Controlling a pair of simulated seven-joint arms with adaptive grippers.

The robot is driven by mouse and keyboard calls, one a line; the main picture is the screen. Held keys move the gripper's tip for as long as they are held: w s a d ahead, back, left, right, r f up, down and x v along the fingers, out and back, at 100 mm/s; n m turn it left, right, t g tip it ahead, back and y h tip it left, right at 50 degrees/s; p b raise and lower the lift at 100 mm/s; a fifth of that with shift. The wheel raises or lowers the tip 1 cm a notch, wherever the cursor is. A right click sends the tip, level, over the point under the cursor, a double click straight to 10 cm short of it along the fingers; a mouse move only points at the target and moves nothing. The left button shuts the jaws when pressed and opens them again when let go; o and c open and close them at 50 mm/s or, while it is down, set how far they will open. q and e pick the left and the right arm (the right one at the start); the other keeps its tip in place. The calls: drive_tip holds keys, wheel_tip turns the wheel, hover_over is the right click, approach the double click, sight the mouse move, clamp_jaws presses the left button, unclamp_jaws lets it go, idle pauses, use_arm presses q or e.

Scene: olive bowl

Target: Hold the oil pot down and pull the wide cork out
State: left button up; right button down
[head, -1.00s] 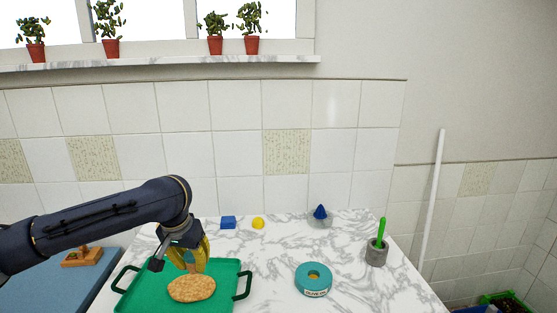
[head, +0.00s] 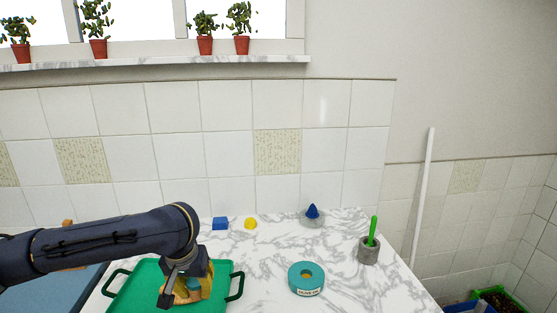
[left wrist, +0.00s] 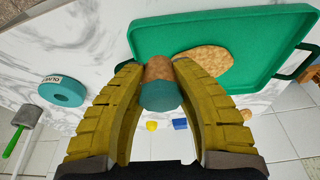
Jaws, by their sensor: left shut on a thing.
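The oil pot (head: 307,279) is a round teal pot with a white label, upright on the marble counter right of the tray, with a round opening in its top. It also shows at the left of the left wrist view (left wrist: 62,90). My left gripper (head: 188,294) is over the green tray, well left of the pot. Its yellow fingers are shut on the wide cork (left wrist: 160,84), brown with a teal cap. The cork is out of the pot. Whether it touches the tray or the bread I cannot tell. My right gripper is not in view.
The green tray (head: 133,285) with black handles holds a flat bread (left wrist: 207,62). A blue block (head: 220,224), a yellow piece (head: 250,224) and a blue cone (head: 312,211) stand at the back. A grey cup (head: 368,250) with a green handle stands right. Counter around the pot is clear.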

use_arm(q)
drive_tip(key=shift+r, duration=0.15)
drive_tip(key=shift+w+v, duration=0.25)
drive_tip(key=shift+v, duration=0.8)
drive_tip(key=shift+w+v, duration=0.25)
drive_tip(key=shift+v, duration=0.8)
drive_tip(key=shift+w+v, duration=0.25)
drive_tip(key=shift+v, duration=0.8)
drive_tip(key=shift+r, duration=0.2)
